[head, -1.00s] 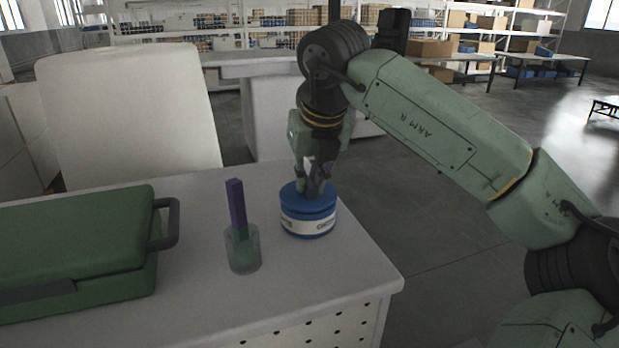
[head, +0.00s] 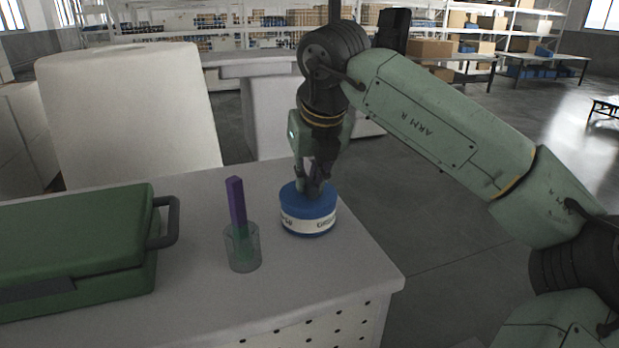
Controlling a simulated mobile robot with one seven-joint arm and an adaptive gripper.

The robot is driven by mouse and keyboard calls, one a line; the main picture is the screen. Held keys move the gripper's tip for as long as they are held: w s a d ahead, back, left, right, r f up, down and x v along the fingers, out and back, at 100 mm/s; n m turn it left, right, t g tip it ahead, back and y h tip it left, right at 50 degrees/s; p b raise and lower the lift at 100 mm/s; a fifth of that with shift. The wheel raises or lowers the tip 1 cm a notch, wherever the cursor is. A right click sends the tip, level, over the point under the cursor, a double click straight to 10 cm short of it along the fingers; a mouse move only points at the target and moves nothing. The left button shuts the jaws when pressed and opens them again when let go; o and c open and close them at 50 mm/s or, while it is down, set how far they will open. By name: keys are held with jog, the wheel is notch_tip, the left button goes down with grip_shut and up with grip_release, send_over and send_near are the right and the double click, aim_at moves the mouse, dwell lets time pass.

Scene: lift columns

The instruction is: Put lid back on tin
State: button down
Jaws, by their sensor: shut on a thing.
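A round tin (head: 308,223) with a white printed label band and blue edges stands upright near the right edge of the table. Its blue lid (head: 291,195) sits on top of it, looking level, with no clear gap seen between them. My gripper (head: 317,188) points down from above and is shut at the middle of the lid. The part it grips, which looks like a knob on the lid, is mostly hidden by the fingers.
A clear cup (head: 243,254) holding an upright purple-and-green bar (head: 237,204) stands left of the tin. A green case (head: 75,240) with a dark handle lies at the far left. The white table (head: 310,285) is clear in front of the tin.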

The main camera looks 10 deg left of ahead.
jog(key=c, duration=1.5)
grip_release()
jog(key=shift+o, duration=0.2)
jog(key=o, duration=0.4)
jog(key=shift+r, duration=0.15)
jog(key=shift+r+p, duration=2.55)
jog(key=shift+r, duration=0.8)
